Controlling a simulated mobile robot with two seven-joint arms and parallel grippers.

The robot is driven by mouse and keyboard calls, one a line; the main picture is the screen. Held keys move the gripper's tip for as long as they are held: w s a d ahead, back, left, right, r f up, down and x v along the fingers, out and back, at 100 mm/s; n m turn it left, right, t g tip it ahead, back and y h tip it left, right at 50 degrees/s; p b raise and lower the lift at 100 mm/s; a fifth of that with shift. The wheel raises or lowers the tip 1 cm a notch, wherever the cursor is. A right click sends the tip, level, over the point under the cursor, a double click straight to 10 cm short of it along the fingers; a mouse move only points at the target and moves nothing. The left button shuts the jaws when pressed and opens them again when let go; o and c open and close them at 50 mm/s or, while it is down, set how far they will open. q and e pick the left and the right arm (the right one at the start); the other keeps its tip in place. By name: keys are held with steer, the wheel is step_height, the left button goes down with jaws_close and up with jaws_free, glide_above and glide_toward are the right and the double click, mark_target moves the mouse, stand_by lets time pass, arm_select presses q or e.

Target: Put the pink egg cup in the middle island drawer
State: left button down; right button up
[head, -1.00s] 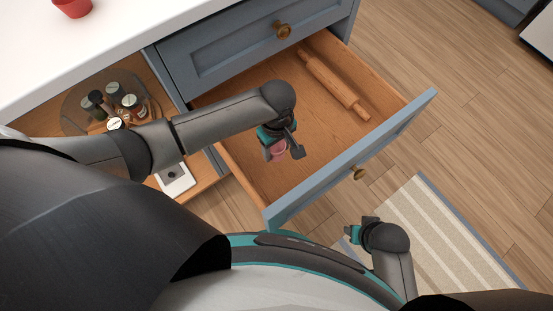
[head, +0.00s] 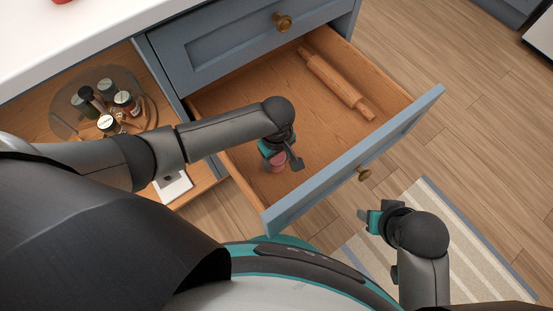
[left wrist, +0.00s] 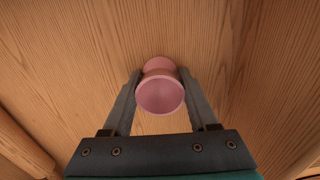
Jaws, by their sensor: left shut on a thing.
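The pink egg cup (left wrist: 160,92) is between the fingers of my left gripper (left wrist: 158,85) in the left wrist view, with the drawer's wooden floor behind it. In the head view the left gripper (head: 281,160) is shut on the egg cup (head: 278,164), which is partly hidden by the gripper. Both are over the inside of the open middle island drawer (head: 345,195). I cannot tell whether the cup touches the drawer floor. My right gripper (head: 368,220) is outside the drawer, in front of it; its opening is not clear.
A wooden rolling pin (head: 338,85) lies at the drawer's far side. A closed drawer (head: 230,45) is above. Left of it, a round tray (head: 62,122) holds several jars on a wooden shelf. A striped rug (head: 440,240) lies on the floor.

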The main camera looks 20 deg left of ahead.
mark_target(277, 161)
stand_by(0.3)
arm_select(q)
steer(key=shift+f, duration=0.15)
steer(key=shift+c, duration=0.9)
jaws_free()
arm_select(e)
steer(key=shift+r, duration=0.1)
arm_select(q)
steer(key=shift+r, duration=0.35)
step_height(277, 161, up, 12)
steer(key=p, duration=0.7)
steer(key=shift+f, duration=0.15)
arm_select(e)
steer(key=s+d+f, duration=0.1)
steer(key=s+f, duration=0.2)
steer(key=f, duration=0.3)
steer(key=s+d+f+g, duration=0.1)
steer(key=s+f, duration=0.2)
steer(key=f, duration=0.4)
steer(key=shift+d+f+g, duration=0.25)
steer(key=shift+d+g, duration=0.05)
steer(key=shift+d, duration=0.05)
